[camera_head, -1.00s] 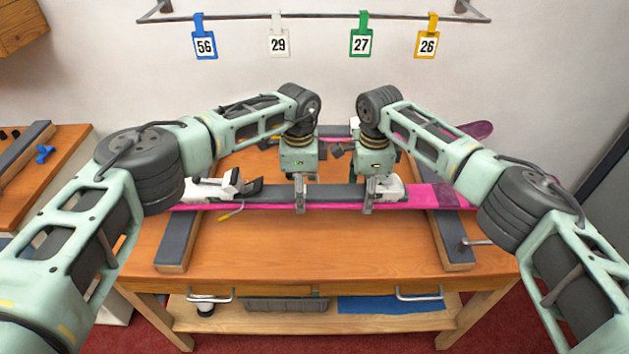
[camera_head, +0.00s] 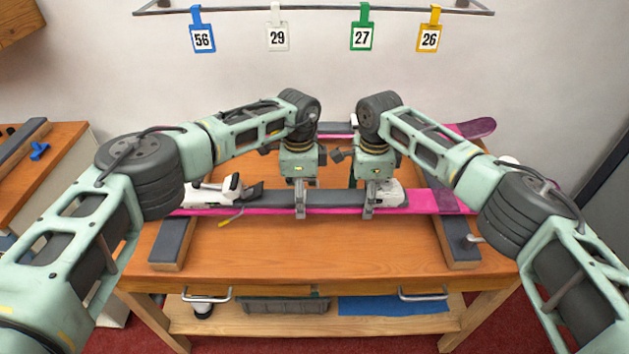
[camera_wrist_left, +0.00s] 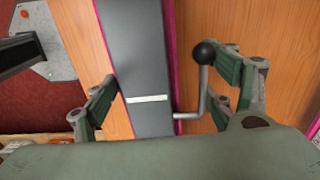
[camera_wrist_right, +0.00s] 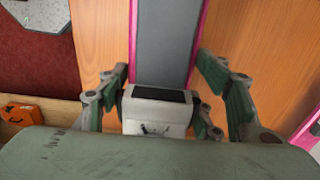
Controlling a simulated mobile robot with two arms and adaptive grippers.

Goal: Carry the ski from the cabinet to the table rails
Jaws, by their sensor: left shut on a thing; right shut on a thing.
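The held ski (camera_head: 335,198), dark grey on top with pink edges, lies level across the table's front part. It has white binding parts (camera_head: 213,192) to the left and a white piece (camera_head: 390,193) beside my right gripper. My left gripper (camera_head: 300,211) and right gripper (camera_head: 368,212) are shut on its middle, a short way apart. The wrist views show fingers on both sides of the ski (camera_wrist_left: 138,60) (camera_wrist_right: 165,45). The ski crosses above the left rail (camera_head: 173,243) and right rail (camera_head: 458,240); whether it touches them I cannot tell.
A second pink ski (camera_head: 478,128) lies at the table's back, partly hidden by my arms. The wooden table (camera_head: 310,255) is clear in front. A side bench (camera_head: 60,165) stands left. Numbered tags (camera_head: 362,38) hang on a wall bar above.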

